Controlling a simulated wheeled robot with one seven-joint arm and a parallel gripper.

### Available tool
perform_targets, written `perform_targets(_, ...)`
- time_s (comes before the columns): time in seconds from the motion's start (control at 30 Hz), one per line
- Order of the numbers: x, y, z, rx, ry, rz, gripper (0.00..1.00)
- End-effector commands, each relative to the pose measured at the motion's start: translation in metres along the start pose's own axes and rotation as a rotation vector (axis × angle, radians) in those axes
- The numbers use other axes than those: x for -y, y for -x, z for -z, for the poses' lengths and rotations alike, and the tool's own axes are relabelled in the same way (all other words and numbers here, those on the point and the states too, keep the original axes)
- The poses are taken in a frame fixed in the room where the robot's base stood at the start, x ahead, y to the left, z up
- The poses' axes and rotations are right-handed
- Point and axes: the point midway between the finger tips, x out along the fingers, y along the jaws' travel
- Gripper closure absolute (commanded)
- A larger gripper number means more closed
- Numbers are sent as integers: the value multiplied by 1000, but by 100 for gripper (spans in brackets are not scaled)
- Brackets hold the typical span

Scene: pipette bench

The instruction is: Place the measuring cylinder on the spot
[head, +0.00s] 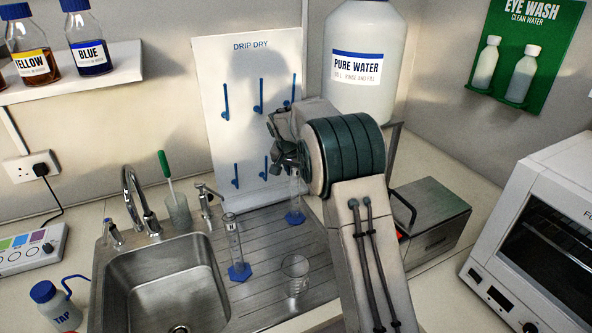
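One clear measuring cylinder (234,245) with a blue foot stands upright on the ribbed steel drainer, just right of the sink basin. A second clear cylinder shows its blue foot (295,218) farther back on the drainer, below my gripper (284,158). Its upper part is hidden behind my gripper and wrist. My gripper is in front of the drip-dry board. Its fingers are small and dark here, and I cannot tell whether they are open or closed on the second cylinder. I cannot make out a marked spot.
A glass beaker (296,272) stands on the drainer near the front. The sink (165,290) and tap (138,205) are left. The drip-dry board (215,60) and pure water bottle (362,90) stand behind. A grey box (435,215) and white oven (520,200) are right.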

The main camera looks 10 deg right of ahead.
Motion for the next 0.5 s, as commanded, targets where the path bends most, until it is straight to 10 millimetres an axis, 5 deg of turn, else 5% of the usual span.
perform_targets(0.5, 0, 7, 0, -2, -1, 2, 51)
